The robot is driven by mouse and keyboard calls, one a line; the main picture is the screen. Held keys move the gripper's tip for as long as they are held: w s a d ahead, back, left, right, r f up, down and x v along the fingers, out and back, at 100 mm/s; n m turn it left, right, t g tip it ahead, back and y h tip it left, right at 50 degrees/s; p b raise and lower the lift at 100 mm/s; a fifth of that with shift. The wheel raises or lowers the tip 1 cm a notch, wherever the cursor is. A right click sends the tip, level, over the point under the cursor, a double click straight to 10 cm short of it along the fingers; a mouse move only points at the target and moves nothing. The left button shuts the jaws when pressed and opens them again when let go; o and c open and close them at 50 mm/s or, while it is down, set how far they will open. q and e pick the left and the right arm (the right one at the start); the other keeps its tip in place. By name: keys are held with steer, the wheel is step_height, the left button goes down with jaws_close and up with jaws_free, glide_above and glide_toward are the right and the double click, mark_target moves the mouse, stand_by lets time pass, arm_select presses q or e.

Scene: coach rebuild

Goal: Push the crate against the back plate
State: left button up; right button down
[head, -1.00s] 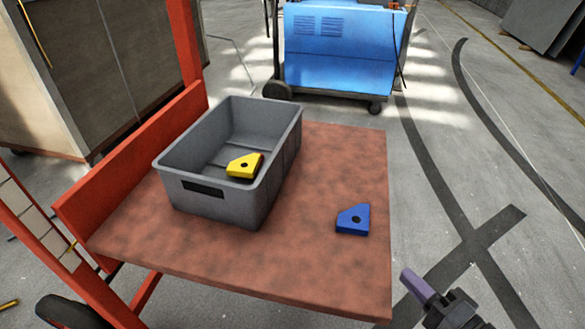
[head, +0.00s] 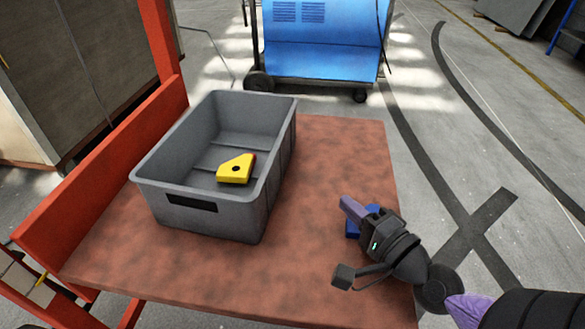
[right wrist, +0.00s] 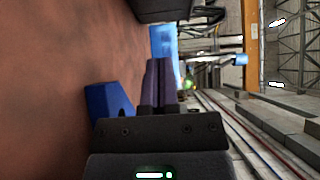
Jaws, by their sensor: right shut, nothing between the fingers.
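The grey crate (head: 212,217) stands upright on the red-brown table top, with a yellow block (head: 235,168) lying inside it. The orange-red back plate (head: 95,185) runs along the table's left edge. A gap of bare table shows between the crate's near left corner and the plate. My right gripper (head: 346,203) is shut and empty, to the right of the crate and apart from it. In the right wrist view its purple fingers (right wrist: 158,85) lie together. My left gripper is out of view.
A blue block (head: 352,228) lies on the table (head: 330,160), partly hidden by my right gripper; it also shows in the right wrist view (right wrist: 108,101). A blue machine (head: 322,45) on wheels stands behind the table. The table's front is clear.

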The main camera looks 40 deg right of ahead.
mark_target(229, 171)
steer(key=w+p, duration=0.1)
steer(key=w, duration=0.1)
steer(key=w+p, duration=0.1)
steer(key=w, duration=0.2)
steer(key=w+p, duration=0.1)
steer(key=w, duration=0.1)
steer(key=shift+w+d+r, duration=0.2)
steer(key=shift+d+r, duration=0.1)
steer(key=shift+r, duration=0.1)
steer(key=shift+w+d+f, duration=0.1)
steer(key=shift+w+f, duration=0.05)
steer(key=shift+w, duration=0.8)
steer(key=w+a, duration=0.1)
steer(key=w+a+p, duration=0.1)
steer(key=w, duration=0.1)
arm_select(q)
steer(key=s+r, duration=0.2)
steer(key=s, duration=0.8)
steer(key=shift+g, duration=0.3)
arm_select(e)
steer(key=shift+w+a+f, duration=0.2)
steer(key=shift+w+a, duration=0.05)
steer(key=shift+w, duration=0.05)
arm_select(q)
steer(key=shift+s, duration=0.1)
